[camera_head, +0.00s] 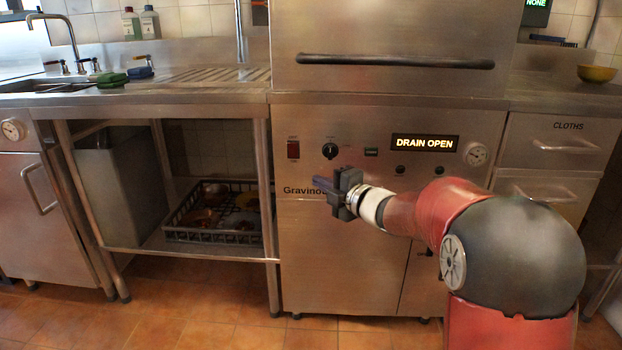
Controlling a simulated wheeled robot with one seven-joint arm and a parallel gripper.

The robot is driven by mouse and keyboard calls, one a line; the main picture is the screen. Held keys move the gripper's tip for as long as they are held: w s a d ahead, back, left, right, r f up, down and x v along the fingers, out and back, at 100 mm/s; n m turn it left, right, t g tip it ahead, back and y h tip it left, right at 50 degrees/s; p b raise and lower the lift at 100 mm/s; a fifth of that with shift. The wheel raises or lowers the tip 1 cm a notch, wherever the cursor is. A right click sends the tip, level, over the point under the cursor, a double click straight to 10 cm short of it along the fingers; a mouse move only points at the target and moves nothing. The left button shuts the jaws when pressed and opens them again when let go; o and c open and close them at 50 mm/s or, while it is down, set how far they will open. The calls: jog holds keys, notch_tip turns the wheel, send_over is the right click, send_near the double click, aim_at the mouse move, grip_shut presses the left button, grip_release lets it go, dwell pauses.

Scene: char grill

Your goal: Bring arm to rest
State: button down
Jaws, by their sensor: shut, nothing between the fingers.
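My gripper (322,188) is at the end of my red and black arm, which reaches in from the lower right and points left. The gripper is shut with nothing in it. It appears in front of the steel machine's front panel (300,240), below a red switch and a black knob (330,151), and covers part of the "Gravinox"-like lettering. I cannot tell how far it is from the panel. My arm hides the lower right part of the machine.
The machine's hood has a long black handle (395,62); a display (424,143) reads "DRAIN OPEN". A steel counter (150,95) with a sink is at left, and a black crate (177,235) with dishes sits on its lower shelf. Drawers (555,130) marked "CLOTHS" are at right. Tiled floor shows in front.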

jog(key=shift+s+d, duration=0.25)
jog(key=s+d+r+m+t+h+p, duration=0.1)
jog(key=s+d+r+m+h, duration=0.1)
jog(key=s+d+m+h, duration=0.45)
jog(key=s+d+r+m+h, duration=0.3)
jog(key=s+d+m+h, duration=0.2)
jog(key=d+m, duration=0.25)
jog(key=s+f+m+g, duration=0.4)
jog(key=s+f+m, duration=0.1)
jog(key=s, duration=0.8)
jog(key=s+f+m+g+p, duration=0.1)
jog(key=s+f+m+g, duration=0.3)
jog(key=s, duration=1)
jog(key=f+m, duration=0.1)
jog(key=m, duration=0.2)
jog(key=shift+d+f, duration=0.15)
jog(key=shift+f, duration=0.15)
